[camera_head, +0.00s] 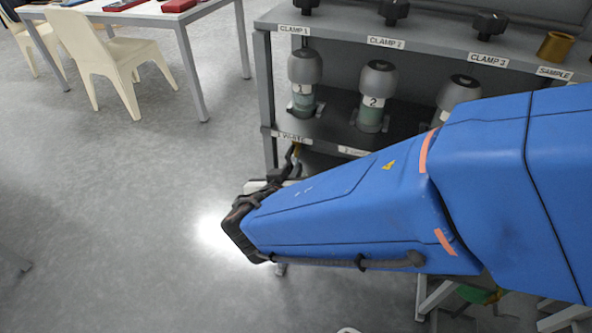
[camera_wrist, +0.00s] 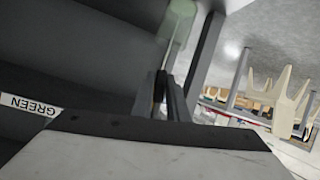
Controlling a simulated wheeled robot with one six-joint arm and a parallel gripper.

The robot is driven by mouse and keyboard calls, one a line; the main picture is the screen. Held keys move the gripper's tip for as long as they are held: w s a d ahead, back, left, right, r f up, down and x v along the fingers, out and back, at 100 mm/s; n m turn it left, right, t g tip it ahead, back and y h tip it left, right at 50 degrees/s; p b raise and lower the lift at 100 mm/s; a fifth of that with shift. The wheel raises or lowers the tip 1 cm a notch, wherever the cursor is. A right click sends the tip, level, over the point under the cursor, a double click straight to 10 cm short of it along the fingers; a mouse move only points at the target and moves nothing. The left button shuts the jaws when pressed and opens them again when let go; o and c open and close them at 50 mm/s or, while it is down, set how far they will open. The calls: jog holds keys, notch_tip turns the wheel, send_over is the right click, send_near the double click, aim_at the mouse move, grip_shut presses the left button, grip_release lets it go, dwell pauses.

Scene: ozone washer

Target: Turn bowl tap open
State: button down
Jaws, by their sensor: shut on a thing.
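My gripper (camera_wrist: 165,82) shows in the wrist view as two dark fingers, close together, with a small dark piece between them. It is shut on this piece, which sits where the bowl tap (camera_wrist: 159,88) would be gripped; the fingers hide most of its shape, so its angle cannot be told. In the head view my blue arm reaches left across the front of the rack, and the gripper is mostly hidden near the rack's left post.
A grey rack (camera_head: 265,85) holds several grey-capped vessels (camera_head: 305,75) on its middle shelf, with black clamp knobs (camera_head: 395,10) above. A brass cylinder (camera_head: 556,46) stands at top right. A GREEN label (camera_wrist: 30,104) shows upside down. White chairs (camera_head: 95,55) stand left; the floor between is clear.

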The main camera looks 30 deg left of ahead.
jog(key=shift+s+a+m+y, duration=0.15)
jog(key=shift+a+m+y, duration=0.35)
jog(key=shift+m, duration=0.2)
jog(key=c, duration=2)
grip_release()
jog(key=v, duration=1.7)
jog(key=shift+d, duration=0.15)
